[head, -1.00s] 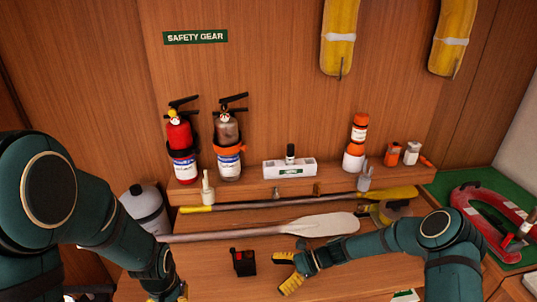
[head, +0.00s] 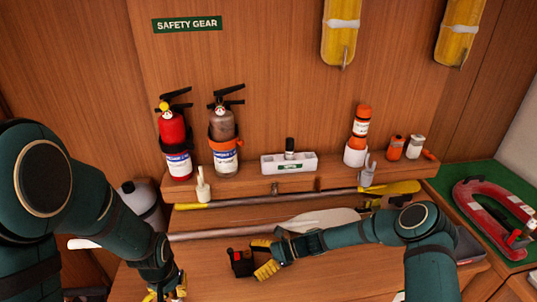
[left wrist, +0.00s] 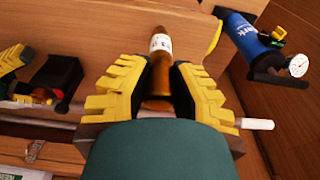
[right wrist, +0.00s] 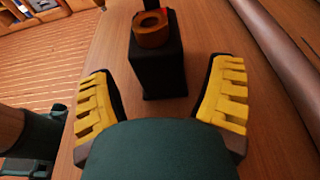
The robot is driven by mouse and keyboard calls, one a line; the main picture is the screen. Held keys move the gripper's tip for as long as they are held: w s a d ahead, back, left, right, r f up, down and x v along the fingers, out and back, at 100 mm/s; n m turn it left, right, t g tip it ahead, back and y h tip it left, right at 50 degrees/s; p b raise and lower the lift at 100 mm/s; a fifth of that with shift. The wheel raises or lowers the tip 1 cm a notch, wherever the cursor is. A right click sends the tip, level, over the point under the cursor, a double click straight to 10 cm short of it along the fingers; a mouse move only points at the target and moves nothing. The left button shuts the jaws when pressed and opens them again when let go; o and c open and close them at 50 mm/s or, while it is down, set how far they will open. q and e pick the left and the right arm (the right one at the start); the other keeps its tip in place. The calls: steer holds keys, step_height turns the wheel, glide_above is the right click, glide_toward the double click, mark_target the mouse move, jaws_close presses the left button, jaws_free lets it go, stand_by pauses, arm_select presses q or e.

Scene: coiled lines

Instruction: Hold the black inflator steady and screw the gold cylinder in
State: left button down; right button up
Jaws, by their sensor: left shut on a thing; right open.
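The black inflator (head: 241,264) stands upright on the wooden bench, with a red part on top. In the right wrist view the inflator (right wrist: 158,68) shows a copper-coloured round socket (right wrist: 151,29). My right gripper (head: 263,259) is open at its right side; its fingers (right wrist: 160,80) point at the inflator, one to each side, without visible contact. My left gripper (head: 166,293) is shut on the gold cylinder (left wrist: 160,75), which has a white label near its far end. The cylinder is apart from the inflator, which also shows at left in the left wrist view (left wrist: 56,76).
Paddles (head: 318,222) lie along the bench behind the inflator. A ledge holds two extinguishers (head: 175,145), a white box (head: 289,163) and orange flares (head: 360,125). A grey bottle (head: 140,200) stands at left, a red ring (head: 485,215) at right. Bench in front of the inflator looks clear.

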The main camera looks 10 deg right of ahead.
arm_select(q)
steer(key=shift+f+b, duration=0.3)
steer(key=shift+f, duration=0.15)
arm_select(e)
steer(key=shift+x, duration=1.3)
steer(key=c, duration=1.1)
arm_select(q)
steer(key=w+d+r+m, duration=0.2)
steer(key=w+d+r, duration=0.45)
steer(key=d, duration=0.35)
steer(key=w+d+r+m, duration=0.3)
steer(key=w+d+r, duration=0.2)
steer(key=d+r, duration=0.35)
step_height(320, 180, down, 6)
steer(key=shift+d, duration=0.35)
